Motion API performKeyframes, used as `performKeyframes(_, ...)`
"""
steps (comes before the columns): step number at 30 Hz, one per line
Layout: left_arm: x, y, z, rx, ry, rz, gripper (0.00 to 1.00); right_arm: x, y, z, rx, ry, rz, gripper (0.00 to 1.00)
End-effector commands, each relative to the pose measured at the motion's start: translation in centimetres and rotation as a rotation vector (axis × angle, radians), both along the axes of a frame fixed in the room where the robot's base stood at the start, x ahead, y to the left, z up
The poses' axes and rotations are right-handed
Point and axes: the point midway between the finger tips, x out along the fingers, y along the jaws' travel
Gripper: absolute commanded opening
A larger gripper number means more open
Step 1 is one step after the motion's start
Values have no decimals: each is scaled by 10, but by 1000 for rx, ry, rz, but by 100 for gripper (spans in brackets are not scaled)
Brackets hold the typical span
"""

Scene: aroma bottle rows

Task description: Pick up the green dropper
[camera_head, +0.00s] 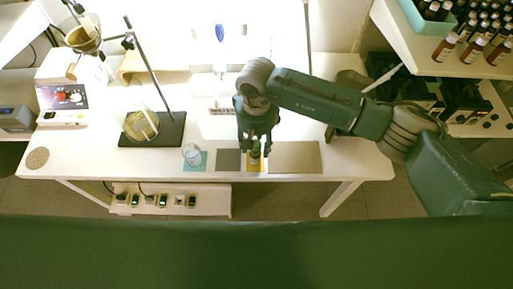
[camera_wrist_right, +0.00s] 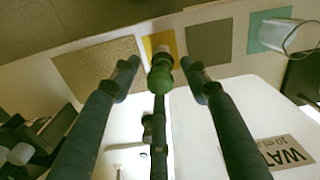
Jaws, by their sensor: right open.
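The green dropper (camera_wrist_right: 160,75) shows in the right wrist view as a round green bulb, with a pale and brown part behind it over a yellow mat (camera_wrist_right: 148,43). In the head view the dropper (camera_head: 256,147) is a small dark green thing below my right gripper. My right gripper (camera_wrist_right: 163,77) is open, with one finger on each side of the bulb and a gap to both. In the head view the right gripper (camera_head: 257,138) is at the front of the white table. My left gripper is not in view.
A glass beaker (camera_head: 192,154) stands on a teal mat, left of a grey mat (camera_head: 228,160). A tan mat (camera_head: 295,157) lies to the right, empty. A stand with a flask (camera_head: 141,125) is further left. Brown bottles (camera_head: 472,52) stand on the right shelf.

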Motion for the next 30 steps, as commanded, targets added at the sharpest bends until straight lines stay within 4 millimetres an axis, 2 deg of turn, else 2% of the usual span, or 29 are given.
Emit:
performKeyframes(2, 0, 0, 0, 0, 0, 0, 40, 0, 0, 0, 0, 0, 0, 45)
performKeyframes(9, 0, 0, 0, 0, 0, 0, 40, 0, 0, 0, 0, 0, 0, 17)
performKeyframes(23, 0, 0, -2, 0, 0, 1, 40, 1, 1, 5, 1, -1, 0, 17)
performKeyframes(26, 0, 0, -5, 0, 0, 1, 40, 1, 0, 13, 1, -3, 1, 17)
performKeyframes(30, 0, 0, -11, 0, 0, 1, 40, 2, 1, 33, 1, -5, 2, 17)
